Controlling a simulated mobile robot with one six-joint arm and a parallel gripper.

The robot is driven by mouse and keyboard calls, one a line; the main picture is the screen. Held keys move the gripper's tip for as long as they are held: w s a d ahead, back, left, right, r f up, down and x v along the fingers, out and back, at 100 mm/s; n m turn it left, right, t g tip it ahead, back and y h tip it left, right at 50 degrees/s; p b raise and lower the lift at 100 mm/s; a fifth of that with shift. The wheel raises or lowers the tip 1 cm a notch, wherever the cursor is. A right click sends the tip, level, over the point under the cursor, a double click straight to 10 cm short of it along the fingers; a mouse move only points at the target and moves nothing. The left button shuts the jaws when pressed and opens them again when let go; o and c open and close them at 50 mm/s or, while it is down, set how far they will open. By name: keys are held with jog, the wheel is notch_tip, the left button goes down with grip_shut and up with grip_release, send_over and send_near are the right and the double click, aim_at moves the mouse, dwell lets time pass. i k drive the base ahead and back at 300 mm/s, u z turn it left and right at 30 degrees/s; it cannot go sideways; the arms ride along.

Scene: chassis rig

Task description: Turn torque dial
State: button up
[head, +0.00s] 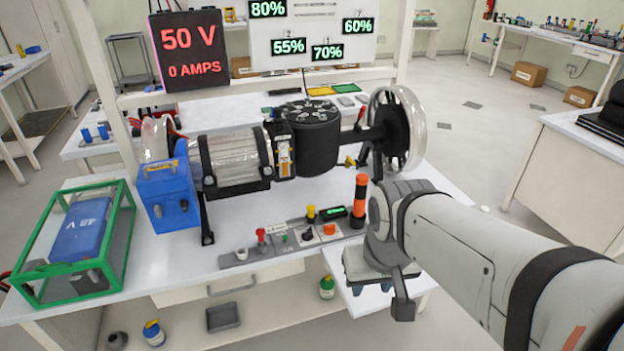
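A grey control panel (290,238) lies along the front of the white workbench. It carries a red-topped lever (261,236), a yellow knob (311,212), an orange knob (330,229) and a small green-lit display (334,212). No label I can read shows which control is the torque dial. My gripper (385,285) hangs at the bench's front edge, right of and apart from the panel. Its fingers point down and are partly hidden by the wrist, so its opening is unclear. I see nothing held in it.
An orange-and-black post (359,202) stands between the panel and my wrist. Behind the panel is a motor rig (235,160) with a clear wheel (408,130). A blue box (168,195) and a green-framed case (75,240) stand left. A screen (188,50) reads 50 V, 0 AMPS.

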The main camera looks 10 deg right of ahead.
aim_at(329, 229)
jog(key=u, duration=1.55)
jog(key=k, duration=0.9)
jog(key=z, duration=1.05)
jog(key=i, duration=1)
jog(key=z, duration=0.1)
